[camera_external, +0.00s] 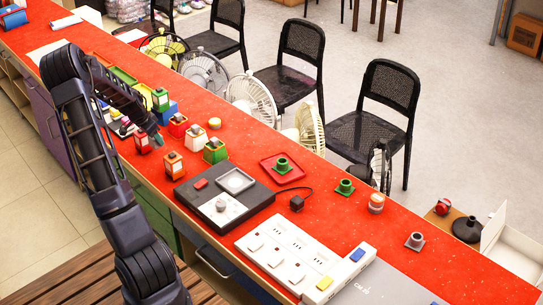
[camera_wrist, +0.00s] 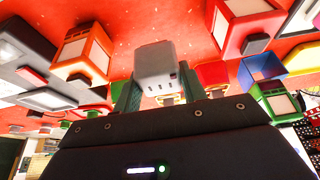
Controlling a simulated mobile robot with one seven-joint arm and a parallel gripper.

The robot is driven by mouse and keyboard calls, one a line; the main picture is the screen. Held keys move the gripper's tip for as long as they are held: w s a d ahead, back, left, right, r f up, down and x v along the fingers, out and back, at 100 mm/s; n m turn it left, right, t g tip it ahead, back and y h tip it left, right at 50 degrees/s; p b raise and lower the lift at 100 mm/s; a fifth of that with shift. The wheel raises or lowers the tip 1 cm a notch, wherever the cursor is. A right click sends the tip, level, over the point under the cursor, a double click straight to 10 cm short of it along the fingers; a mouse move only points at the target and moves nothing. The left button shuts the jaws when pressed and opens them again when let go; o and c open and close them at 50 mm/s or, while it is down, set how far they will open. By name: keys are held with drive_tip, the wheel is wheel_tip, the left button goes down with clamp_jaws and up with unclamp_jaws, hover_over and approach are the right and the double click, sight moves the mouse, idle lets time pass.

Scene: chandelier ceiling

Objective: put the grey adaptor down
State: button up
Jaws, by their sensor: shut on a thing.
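The grey adaptor (camera_wrist: 156,62) is a small pale block with dark slots in its face. In the wrist view it sits between the two fingers of my gripper (camera_wrist: 158,84), which is shut on it. In the external view my gripper (camera_external: 156,138) is over the left part of the red counter (camera_external: 240,150), among small coloured lantern-like boxes. The adaptor is too small and covered to make out clearly there. I cannot tell whether it touches the counter.
An orange box (camera_external: 174,164), a red box (camera_external: 178,125) and a green box (camera_external: 215,150) stand close to my gripper. A black device (camera_external: 262,195), a dark plug with a cord (camera_external: 297,203) and a white power strip (camera_external: 280,255) lie to the right. Fans line the back edge.

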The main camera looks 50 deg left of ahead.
drive_tip(key=shift+f, duration=3.95)
drive_tip(key=shift+f, duration=0.15)
drive_tip(key=o, duration=1)
drive_tip(key=v, duration=1.2)
